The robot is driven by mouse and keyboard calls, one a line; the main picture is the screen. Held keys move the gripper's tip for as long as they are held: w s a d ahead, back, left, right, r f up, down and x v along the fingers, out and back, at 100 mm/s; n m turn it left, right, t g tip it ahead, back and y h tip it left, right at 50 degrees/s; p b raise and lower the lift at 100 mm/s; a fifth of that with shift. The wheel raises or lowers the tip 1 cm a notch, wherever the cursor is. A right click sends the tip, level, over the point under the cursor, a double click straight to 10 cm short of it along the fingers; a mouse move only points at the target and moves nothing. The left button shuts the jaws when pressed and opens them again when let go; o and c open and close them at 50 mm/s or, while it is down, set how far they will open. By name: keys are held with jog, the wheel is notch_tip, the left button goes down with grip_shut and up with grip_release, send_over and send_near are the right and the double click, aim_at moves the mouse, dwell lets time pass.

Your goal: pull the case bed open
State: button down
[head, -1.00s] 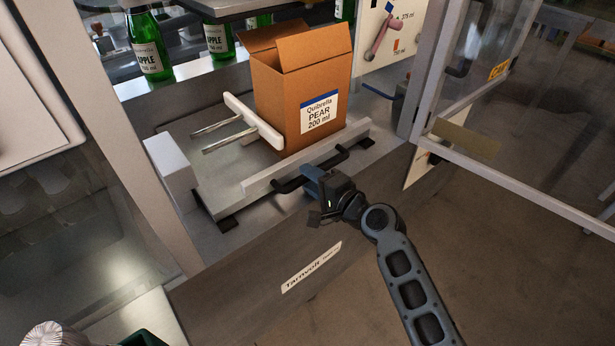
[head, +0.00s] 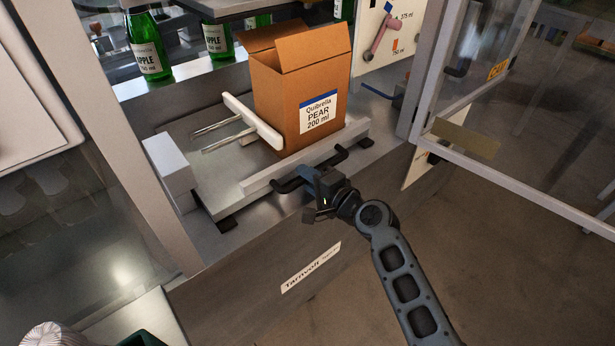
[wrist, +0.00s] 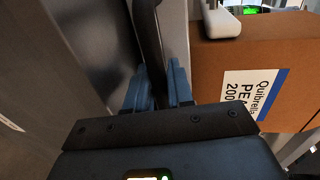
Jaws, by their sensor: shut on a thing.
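The case bed (head: 230,180) is a grey metal plate with a pale front rail and a dark bar handle (head: 288,186) along its front. A brown cardboard case (head: 283,105) labelled Quibrella PEAR 200 ml stands upright on it with its top flaps up. My gripper (head: 312,176) is at the front of the bed, shut on the handle. In the wrist view the blue fingers (wrist: 158,88) sit on both sides of the dark handle bar (wrist: 148,40), and the case (wrist: 245,65) is to the right. The fingertips are partly hidden by the gripper body in the head view.
A white guide bar (head: 252,122) on two rods touches or nearly touches the case's left side. A white block (head: 168,160) stands at the bed's left. Green bottles (head: 148,45) stand behind. A clear door (head: 520,110) stands open at right. The floor in front is clear.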

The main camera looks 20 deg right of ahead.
jog(key=shift+s, duration=0.1)
jog(key=f+b+v, duration=0.2)
jog(key=v, duration=1.1)
jog(key=s+f+b+v, duration=0.1)
jog(key=f+b+v, duration=0.2)
jog(key=v, duration=1)
jog(key=f+b+v, duration=0.3)
jog(key=v, duration=1)
jog(key=shift+s+d, duration=0.25)
jog(key=shift+d, duration=0.05)
jog(key=shift+f, duration=0.1)
jog(key=c, duration=1.2)
grip_release()
jog(key=shift+o, duration=0.2)
jog(key=b+v, duration=0.1)
jog(key=v, duration=0.7)
jog(key=shift+f, duration=0.2)
